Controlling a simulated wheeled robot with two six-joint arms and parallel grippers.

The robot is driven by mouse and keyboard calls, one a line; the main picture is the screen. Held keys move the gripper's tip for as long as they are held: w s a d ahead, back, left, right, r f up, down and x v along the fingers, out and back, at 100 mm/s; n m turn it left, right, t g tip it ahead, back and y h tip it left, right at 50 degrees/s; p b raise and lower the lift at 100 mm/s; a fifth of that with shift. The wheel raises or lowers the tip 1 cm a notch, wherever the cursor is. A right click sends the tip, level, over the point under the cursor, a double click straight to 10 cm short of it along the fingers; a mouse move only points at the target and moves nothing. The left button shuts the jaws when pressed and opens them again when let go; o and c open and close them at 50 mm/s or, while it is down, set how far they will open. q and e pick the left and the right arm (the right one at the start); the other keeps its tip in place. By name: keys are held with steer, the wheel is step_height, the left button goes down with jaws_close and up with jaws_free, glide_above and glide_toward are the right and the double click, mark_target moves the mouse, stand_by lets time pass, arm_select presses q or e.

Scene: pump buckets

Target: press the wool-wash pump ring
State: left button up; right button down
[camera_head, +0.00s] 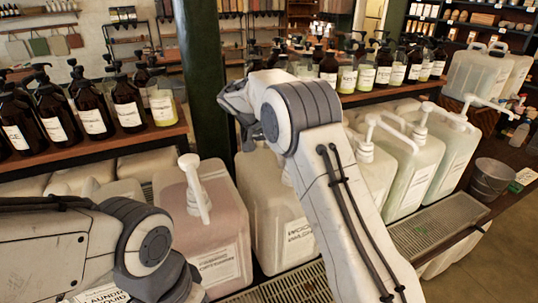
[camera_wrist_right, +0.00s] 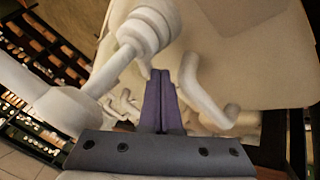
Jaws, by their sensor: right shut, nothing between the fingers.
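The wool-wash jug (camera_head: 280,230) is a cream container in the middle of the head view, its label partly covered by my right arm. Its pump top is hidden there behind that arm. In the right wrist view, a white pump (camera_wrist_right: 150,30) with a round ringed collar stands at upper left, its spout running down to the left. I cannot tell for sure that it is the wool-wash one. My right gripper (camera_wrist_right: 163,100) is shut and empty, its fingertips just below and right of the collar; contact is unclear. My left arm shows at lower left, its gripper out of view.
A pink jug (camera_head: 210,225) with a white pump stands left of the wool-wash jug. Several pale jugs with pumps (camera_head: 415,165) stand to the right. A metal bucket (camera_head: 491,180) is at far right. Brown bottles (camera_head: 90,108) line the shelf behind. A green post (camera_head: 205,80) rises behind.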

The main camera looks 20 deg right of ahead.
steer(key=d+m+g+p, duration=0.1)
steer(key=m, duration=0.1)
steer(key=d+m+g+p, duration=0.1)
steer(key=m+g+p, duration=0.1)
steer(key=shift+r+m+p, duration=0.15)
steer(key=shift+m+p, duration=0.15)
steer(key=shift+m, duration=0.1)
steer(key=shift+s+d+y+p, duration=0.15)
steer(key=shift+d+y+p, duration=0.15)
steer(key=shift+p, duration=0.35)
steer(key=shift+f, duration=0.2)
steer(key=shift+s+a+b, duration=0.4)
steer(key=shift+s+b, duration=0.2)
steer(key=shift+b, duration=0.35)
steer(key=shift+s, duration=0.1)
steer(key=shift+a, duration=0.1)
